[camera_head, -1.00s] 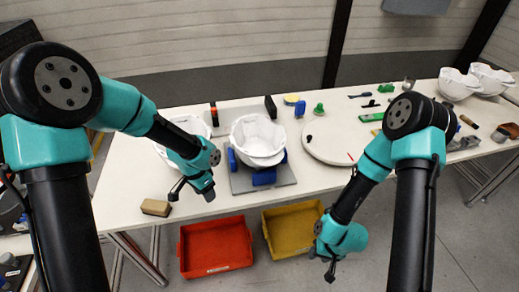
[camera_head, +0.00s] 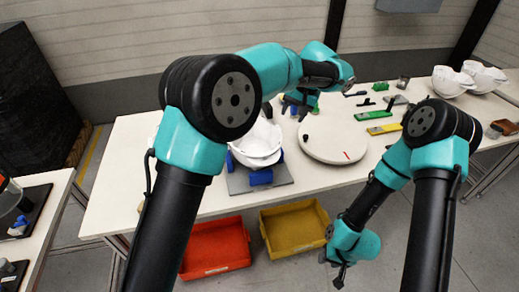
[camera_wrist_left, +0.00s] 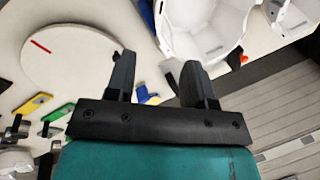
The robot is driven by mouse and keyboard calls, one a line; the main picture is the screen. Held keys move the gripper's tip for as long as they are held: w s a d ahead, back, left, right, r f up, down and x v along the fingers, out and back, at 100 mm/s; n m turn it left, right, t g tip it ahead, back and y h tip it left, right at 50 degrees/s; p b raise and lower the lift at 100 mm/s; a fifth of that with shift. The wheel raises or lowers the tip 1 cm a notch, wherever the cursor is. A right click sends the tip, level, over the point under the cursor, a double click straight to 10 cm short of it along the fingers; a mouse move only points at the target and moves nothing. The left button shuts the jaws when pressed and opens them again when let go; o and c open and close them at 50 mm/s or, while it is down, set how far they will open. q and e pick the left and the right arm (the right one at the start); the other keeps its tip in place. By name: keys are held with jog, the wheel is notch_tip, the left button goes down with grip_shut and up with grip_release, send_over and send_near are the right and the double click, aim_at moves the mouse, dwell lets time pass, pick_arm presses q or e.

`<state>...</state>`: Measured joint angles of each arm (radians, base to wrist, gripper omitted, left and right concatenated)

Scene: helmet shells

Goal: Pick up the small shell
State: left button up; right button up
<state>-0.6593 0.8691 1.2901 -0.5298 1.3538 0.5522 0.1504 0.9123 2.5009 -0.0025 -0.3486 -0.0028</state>
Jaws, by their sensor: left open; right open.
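A white helmet shell (camera_head: 257,146) rests in a holder with blue pads on a grey plate (camera_head: 262,178), partly behind my left arm. It also shows in the left wrist view (camera_wrist_left: 205,28), with a second white shell (camera_wrist_left: 292,14) at the right edge. Two more white shells, one (camera_head: 452,82) beside the other (camera_head: 484,76), stand at the table's far right. I cannot tell which is the small one. My left gripper (camera_head: 300,108) is open and empty above the table, behind and right of the held shell. My right gripper (camera_head: 341,272) is open and empty in front of the table.
A round white disc (camera_head: 333,140) lies right of the grey plate. A red bin (camera_head: 215,250) and a yellow bin (camera_head: 296,230) stand on the floor in front.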

pick_arm(q)
jog(key=shift+d, duration=0.2)
jog(key=x, duration=1.2)
jog(key=shift+w+a, duration=0.1)
jog(key=shift+w+x, duration=0.2)
jog(key=shift+x, duration=2.45)
